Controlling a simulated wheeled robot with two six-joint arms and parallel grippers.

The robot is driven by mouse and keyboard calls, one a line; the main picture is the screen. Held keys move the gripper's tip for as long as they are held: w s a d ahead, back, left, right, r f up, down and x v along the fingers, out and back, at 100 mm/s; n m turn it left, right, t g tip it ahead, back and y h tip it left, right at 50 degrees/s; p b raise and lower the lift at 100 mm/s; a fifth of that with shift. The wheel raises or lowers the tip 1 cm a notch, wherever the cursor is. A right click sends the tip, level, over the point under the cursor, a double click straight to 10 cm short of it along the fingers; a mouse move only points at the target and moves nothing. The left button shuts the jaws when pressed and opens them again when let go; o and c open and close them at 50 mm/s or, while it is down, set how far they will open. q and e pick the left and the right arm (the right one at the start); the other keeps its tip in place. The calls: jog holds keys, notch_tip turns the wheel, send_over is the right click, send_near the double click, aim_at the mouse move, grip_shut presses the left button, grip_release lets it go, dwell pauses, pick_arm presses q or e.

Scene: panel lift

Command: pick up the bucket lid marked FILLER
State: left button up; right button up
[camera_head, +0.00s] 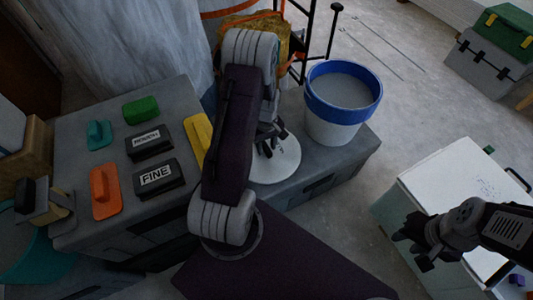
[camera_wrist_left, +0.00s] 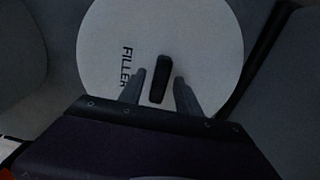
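The bucket lid marked FILLER (camera_wrist_left: 205,50) is a white disc with a dark bar handle at its middle. In the head view the lid (camera_head: 283,168) lies on the grey chest beside the bucket, partly hidden by my left arm. My left gripper (camera_wrist_left: 158,85) is open, with one finger on each side of the lid's handle; I cannot tell whether they touch it. In the head view my left gripper (camera_head: 268,140) is just above the lid. My right gripper (camera_head: 415,245) is above the white box at the right, far from the lid; its fingers look apart.
A white bucket with a blue rim (camera_head: 343,100) stands close to the lid's right. Blocks marked ROUGH (camera_head: 150,142) and FINE (camera_head: 158,177), an orange float (camera_head: 104,190) and a yellow piece (camera_head: 198,135) lie to the left. A white-topped box (camera_head: 455,185) stands at right.

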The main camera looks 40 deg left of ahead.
aim_at(267, 147)
pick_arm(q)
grip_shut()
jog(key=shift+r, duration=0.25)
notch_tip(267, 147, up, 4)
jog(key=p, duration=0.3)
jog(key=shift+r+p, duration=0.25)
jog(key=shift+p, duration=0.15)
jog(key=s+d+r+p, duration=0.5)
jog(key=d+r, duration=0.1)
jog(key=d, duration=0.4)
jog(key=shift+d, duration=0.35)
